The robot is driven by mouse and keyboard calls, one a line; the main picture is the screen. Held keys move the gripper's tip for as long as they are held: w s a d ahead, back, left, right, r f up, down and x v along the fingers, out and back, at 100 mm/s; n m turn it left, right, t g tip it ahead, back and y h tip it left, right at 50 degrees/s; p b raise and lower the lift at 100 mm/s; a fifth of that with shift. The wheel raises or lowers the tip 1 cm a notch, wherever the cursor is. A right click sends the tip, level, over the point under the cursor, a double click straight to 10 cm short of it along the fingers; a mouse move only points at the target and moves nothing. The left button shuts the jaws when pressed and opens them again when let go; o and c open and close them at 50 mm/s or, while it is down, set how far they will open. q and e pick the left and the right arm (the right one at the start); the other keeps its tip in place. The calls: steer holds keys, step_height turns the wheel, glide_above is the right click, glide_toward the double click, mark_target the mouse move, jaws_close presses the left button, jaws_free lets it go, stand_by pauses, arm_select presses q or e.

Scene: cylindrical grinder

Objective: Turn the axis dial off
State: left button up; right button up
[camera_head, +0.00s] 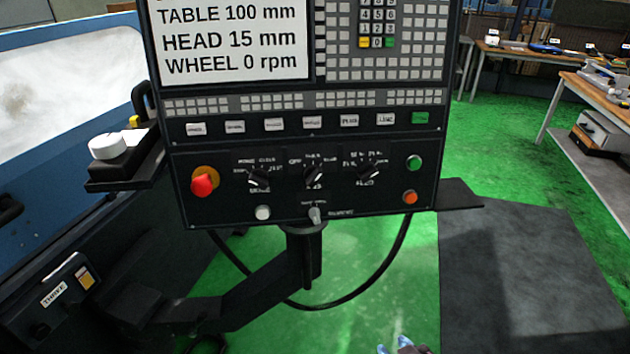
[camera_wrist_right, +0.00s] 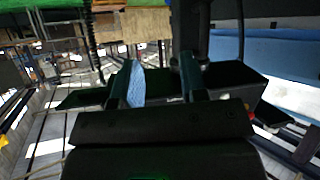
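The axis dial (camera_head: 313,174) is the middle of three black rotary dials on the lower part of the control panel (camera_head: 225,213). An OFF label sits at its upper left, with more position labels above and to the right. Its pointer seems to lean up and slightly right, but it is too small to be sure. Only the tip of my right gripper (camera_head: 402,347) shows at the bottom edge of the head view, below and apart from the panel. In the right wrist view my right gripper (camera_wrist_right: 160,78) has its two fingers apart with nothing clearly held. My left gripper is out of view.
A similar dial stands on each side, the mode dial (camera_head: 259,179) and the feed dial (camera_head: 368,174). A red emergency button (camera_head: 203,184) is at the left. A small knob (camera_head: 314,214) sits below. A support arm (camera_head: 265,292) and cable (camera_head: 375,278) hang under the panel.

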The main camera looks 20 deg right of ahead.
steer(key=w+a+r+n+t+y, duration=0.2)
steer(key=w+a+r, duration=0.6)
steer(key=w+r, duration=0.25)
steer(key=m+t+h, duration=0.2)
steer(key=m+h, duration=0.6)
steer(key=m, duration=0.7)
glide_toward(315, 182)
steer(key=p+x, duration=0.3)
steer(key=x, duration=0.6)
steer(key=shift+w, duration=0.15)
jaws_close()
